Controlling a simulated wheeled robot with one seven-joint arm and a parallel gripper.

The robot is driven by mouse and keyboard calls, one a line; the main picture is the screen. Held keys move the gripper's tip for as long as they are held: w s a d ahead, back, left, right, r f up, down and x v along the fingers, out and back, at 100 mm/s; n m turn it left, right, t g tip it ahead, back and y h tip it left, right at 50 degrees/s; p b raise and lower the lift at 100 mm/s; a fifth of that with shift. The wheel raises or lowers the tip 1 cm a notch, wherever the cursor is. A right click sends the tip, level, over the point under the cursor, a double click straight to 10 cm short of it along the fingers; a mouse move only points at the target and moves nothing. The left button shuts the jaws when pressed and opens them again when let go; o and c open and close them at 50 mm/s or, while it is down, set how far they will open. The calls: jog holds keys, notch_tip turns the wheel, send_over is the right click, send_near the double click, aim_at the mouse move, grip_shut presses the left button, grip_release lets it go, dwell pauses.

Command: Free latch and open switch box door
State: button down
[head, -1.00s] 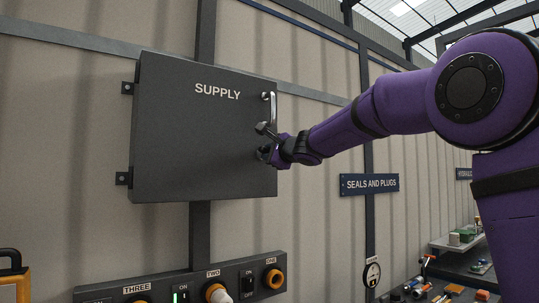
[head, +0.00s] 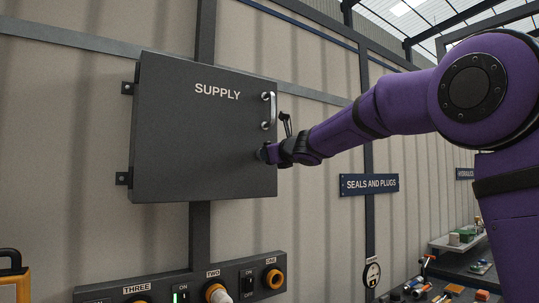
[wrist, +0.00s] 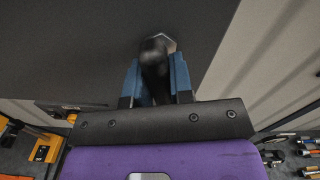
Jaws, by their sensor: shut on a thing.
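The grey switch box (head: 175,150) marked SUPPLY hangs on the wall, and its door is shut flat. A silver bar handle (head: 271,111) stands upright near the door's right edge. My gripper (head: 264,154) is at the door's right edge, below the handle. In the wrist view my gripper's blue fingers (wrist: 155,82) are shut on the dark latch (wrist: 154,56), with a pale plate just behind it. In the head view the latch is mostly hidden by my gripper.
A dark panel (head: 100,293) with couplers and ON/OFF switches runs below the box. A SEALS AND PLUGS sign (head: 369,185) is on the wall to the right. A bench with loose parts (head: 440,290) stands at lower right.

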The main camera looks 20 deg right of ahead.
jog(key=shift+m, duration=1.4)
jog(key=c, duration=1)
grip_release()
jog(key=shift+f, duration=0.1)
jog(key=v, duration=1)
jog(key=shift+s+d, duration=0.15)
jog(key=shift+s, duration=0.25)
